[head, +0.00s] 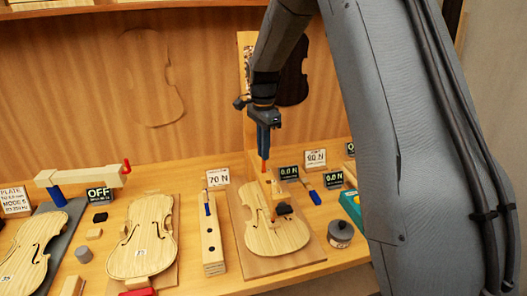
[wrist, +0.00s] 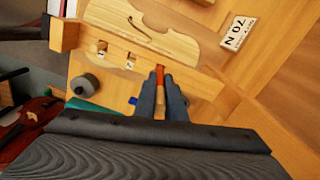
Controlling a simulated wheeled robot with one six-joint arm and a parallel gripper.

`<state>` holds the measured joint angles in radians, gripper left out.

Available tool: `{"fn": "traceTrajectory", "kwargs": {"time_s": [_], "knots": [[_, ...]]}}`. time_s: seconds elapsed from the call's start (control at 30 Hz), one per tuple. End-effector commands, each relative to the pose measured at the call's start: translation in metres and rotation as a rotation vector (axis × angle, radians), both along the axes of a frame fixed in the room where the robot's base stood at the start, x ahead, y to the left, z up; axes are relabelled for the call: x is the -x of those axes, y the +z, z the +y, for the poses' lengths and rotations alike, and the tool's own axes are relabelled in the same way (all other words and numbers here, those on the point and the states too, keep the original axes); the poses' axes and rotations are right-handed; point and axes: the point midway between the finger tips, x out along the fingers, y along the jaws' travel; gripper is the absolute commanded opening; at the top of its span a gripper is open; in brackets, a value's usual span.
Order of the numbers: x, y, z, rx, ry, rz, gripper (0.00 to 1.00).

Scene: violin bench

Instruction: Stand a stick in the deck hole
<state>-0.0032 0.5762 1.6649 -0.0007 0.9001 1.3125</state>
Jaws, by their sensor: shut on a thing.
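My gripper (head: 264,150) points down over the back of a violin plate (head: 262,236). It is shut on an orange-red stick (head: 264,166), which hangs roughly upright below the fingers. The wrist view shows the stick (wrist: 160,78) between the two blue-grey fingers. A long pale block (head: 212,245) with dark holes stands left of this plate, with a blue stick (head: 207,203) upright in its rear part. I cannot make out the deck hole, nor whether the held stick touches anything.
A second violin plate (head: 145,235) lies further left. A grey round tin (head: 340,234) stands right of the near plate. A "70 N" card (head: 217,178) stands behind the pale block. A blue-handled tool (head: 314,196) lies by the displays. The wooden back wall rises behind.

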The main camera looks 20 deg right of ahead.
Motion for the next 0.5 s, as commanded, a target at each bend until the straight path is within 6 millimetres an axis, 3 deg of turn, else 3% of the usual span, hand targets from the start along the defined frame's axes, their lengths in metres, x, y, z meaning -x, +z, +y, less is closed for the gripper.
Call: {"fn": "traceTrajectory", "kwargs": {"time_s": [0.5], "knots": [[0.000, 0.020, 0.000, 0.000, 0.000, 0.000, 0.00]]}}
